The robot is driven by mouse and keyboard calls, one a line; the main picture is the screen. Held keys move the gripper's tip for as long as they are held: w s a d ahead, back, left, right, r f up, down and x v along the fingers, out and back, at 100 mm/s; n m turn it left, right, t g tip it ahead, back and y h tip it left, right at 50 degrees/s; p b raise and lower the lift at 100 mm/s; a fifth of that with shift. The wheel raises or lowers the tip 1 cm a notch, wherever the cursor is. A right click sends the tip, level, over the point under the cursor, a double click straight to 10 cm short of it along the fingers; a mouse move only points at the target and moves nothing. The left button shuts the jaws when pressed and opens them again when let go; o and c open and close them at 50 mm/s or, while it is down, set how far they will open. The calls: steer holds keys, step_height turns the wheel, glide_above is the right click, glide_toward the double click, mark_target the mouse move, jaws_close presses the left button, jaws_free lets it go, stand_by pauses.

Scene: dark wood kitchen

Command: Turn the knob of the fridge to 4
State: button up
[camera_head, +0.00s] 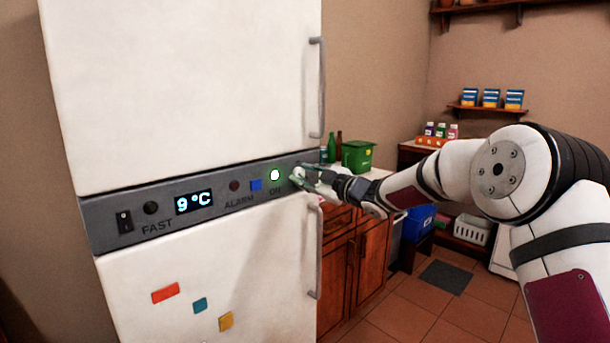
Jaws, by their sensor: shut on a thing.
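The white fridge (190,90) stands at the left, with a dark grey control panel (105,207) between its upper and lower doors.
Door handles (318,88) stick out above and below the panel, close to my gripper. A wooden cabinet (358,250) with a green box (358,156) and bottles stands behind my gripper. A blue bin (420,218) and a white basket (473,230) are further right.

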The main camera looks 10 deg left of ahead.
steer(key=m+p, duration=0.1)
steer(key=m, duration=0.6)
steer(key=shift+w+d, duration=0.1)
steer(key=shift+d, duration=0.05)
steer(key=m, duration=0.3)
steer(key=m+p, duration=0.1)
steer(key=m, duration=0.1)
steer(key=shift+w+d+f+m, duration=0.1)
steer(key=shift+f+m, duration=0.05)
steer(key=shift+m, duration=0.25)
steer(key=o, duration=1.1)
steer(key=v, duration=1.2)
